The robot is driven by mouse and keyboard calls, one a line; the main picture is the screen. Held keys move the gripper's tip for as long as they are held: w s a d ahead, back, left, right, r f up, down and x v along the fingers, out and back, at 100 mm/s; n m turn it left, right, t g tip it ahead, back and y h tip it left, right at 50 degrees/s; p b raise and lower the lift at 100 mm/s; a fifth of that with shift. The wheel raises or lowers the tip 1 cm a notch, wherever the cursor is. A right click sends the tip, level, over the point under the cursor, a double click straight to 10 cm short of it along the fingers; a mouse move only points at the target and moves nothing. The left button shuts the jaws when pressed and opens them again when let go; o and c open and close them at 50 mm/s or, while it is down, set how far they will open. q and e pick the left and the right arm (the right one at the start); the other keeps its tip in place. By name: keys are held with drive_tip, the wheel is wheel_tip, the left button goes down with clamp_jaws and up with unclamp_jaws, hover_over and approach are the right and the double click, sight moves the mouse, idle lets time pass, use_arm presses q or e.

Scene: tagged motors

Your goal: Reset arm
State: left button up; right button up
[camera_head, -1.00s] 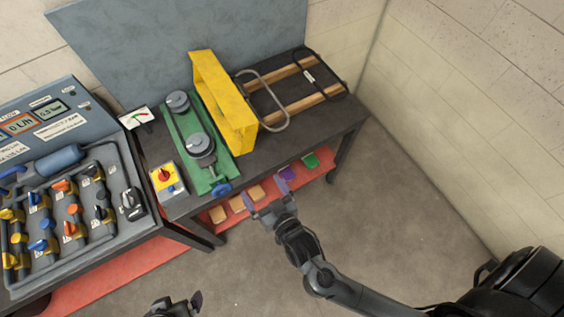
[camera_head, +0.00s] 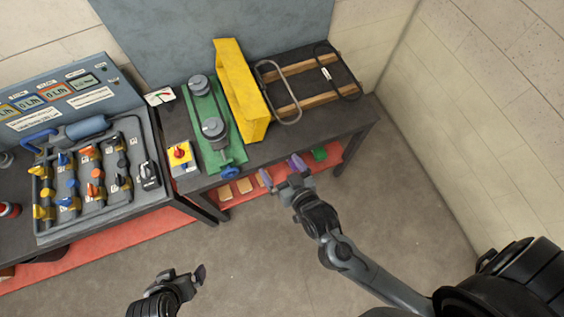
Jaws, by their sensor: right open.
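My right gripper (camera_head: 284,174) is open, with purple-tipped fingers, and hangs over the floor in front of the dark workbench (camera_head: 345,118). Nothing shows between its fingers. My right arm comes in from the lower right. My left gripper (camera_head: 187,280) shows at the bottom, low over the floor and apart from the benches. Only part of it is in view, and its jaw opening is not clear. On the bench, a green plate (camera_head: 213,117) carries two grey motors, with a yellow bracket (camera_head: 240,90) to its right.
A valve panel (camera_head: 95,165) with coloured handles stands at the left. A red-and-yellow switch box (camera_head: 180,157) sits at the bench's left end. A wooden frame with metal hoops (camera_head: 303,73) lies at the right. The red lower shelf (camera_head: 265,192) holds several tags. The floor (camera_head: 400,195) at right is clear.

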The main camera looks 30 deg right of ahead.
drive_tip(key=s+d+r+g+p, duration=0.2)
drive_tip(key=d+r+p, duration=0.3)
drive_tip(key=r+p, duration=0.55)
drive_tip(key=s+d+n+g+p, duration=0.1)
drive_tip(key=s+d+n+g, duration=0.1)
drive_tip(key=s+g, duration=0.6)
drive_tip(key=s+d, duration=0.1)
drive_tip(key=s, duration=0.2)
drive_tip(key=shift+s+r+n, duration=0.2)
drive_tip(key=shift+s+n, duration=0.2)
